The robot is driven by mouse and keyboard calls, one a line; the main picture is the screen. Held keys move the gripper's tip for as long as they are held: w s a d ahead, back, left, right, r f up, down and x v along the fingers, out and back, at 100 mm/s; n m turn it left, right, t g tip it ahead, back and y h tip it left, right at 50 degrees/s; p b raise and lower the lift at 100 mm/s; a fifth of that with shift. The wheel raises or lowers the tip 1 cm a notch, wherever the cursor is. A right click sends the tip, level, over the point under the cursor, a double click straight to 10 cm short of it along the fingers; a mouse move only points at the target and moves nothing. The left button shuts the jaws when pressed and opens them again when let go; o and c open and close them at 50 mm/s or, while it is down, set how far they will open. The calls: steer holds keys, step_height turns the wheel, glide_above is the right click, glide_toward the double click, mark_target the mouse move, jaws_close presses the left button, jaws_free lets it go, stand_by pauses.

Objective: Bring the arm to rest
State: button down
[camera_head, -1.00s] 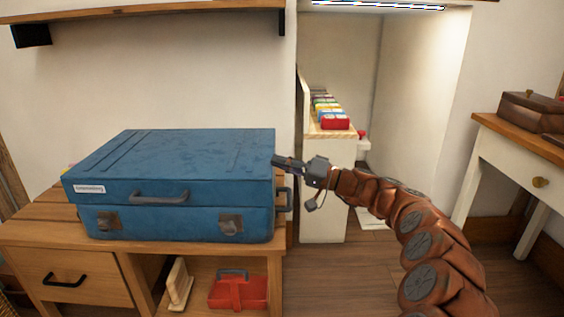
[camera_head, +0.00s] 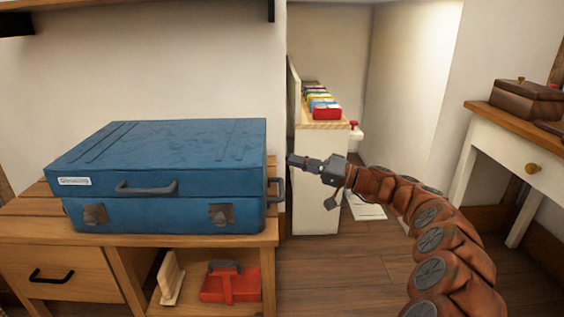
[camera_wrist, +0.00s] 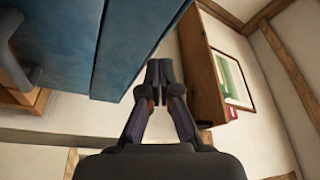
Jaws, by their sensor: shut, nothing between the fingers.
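My gripper (camera_head: 294,160) is at the end of my brown jointed arm, raised in front of the white shelf unit in the head view. It points left, towards the right end of the blue suitcase. In the wrist view my gripper (camera_wrist: 158,80) has its fingertips together with nothing between them. The blue suitcase (camera_head: 160,165) lies closed on the wooden cabinet. Its side handle is close to the fingertips in the picture, with a gap showing. The suitcase also fills the upper left of the wrist view (camera_wrist: 115,40).
The wooden cabinet (camera_head: 60,268) holds a red item (camera_head: 230,287) on its open shelf. A white shelf unit (camera_head: 318,190) with colourful items stands behind my gripper. A white desk (camera_head: 505,150) with a brown box (camera_head: 525,100) is at right. Bare floor (camera_head: 345,265) lies between.

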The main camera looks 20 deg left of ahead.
steer(key=s+d+r+n+g+h+p, duration=0.15)
steer(key=s+r+h+p, duration=0.25)
steer(key=s+r+p, duration=0.75)
steer(key=s+d+r+g+h+p, duration=0.2)
steer(key=s+r+g+h+p, duration=0.1)
steer(key=s+r+p, duration=0.85)
steer(key=s+d+r+m+t+h+p, duration=0.1)
steer(key=s+d+r+m+h+p, duration=0.1)
steer(key=s+d+h+p, duration=0.2)
steer(key=s+d+r+m+t+h+p, duration=0.1)
steer(key=s+d+r+m+h+p, duration=0.2)
steer(key=s+d+p, duration=0.8)
steer(key=s+d+r+m+t+h+p, duration=0.1)
steer(key=s+d+h+p, duration=0.5)
steer(key=d, duration=1)
steer(key=s+r+m+p, duration=0.1)
steer(key=s+p, duration=0.1)
steer(key=s, duration=0.1)
steer(key=shift+d+r, duration=0.2)
steer(key=shift+r, duration=0.1)
steer(key=shift+m, duration=0.25)
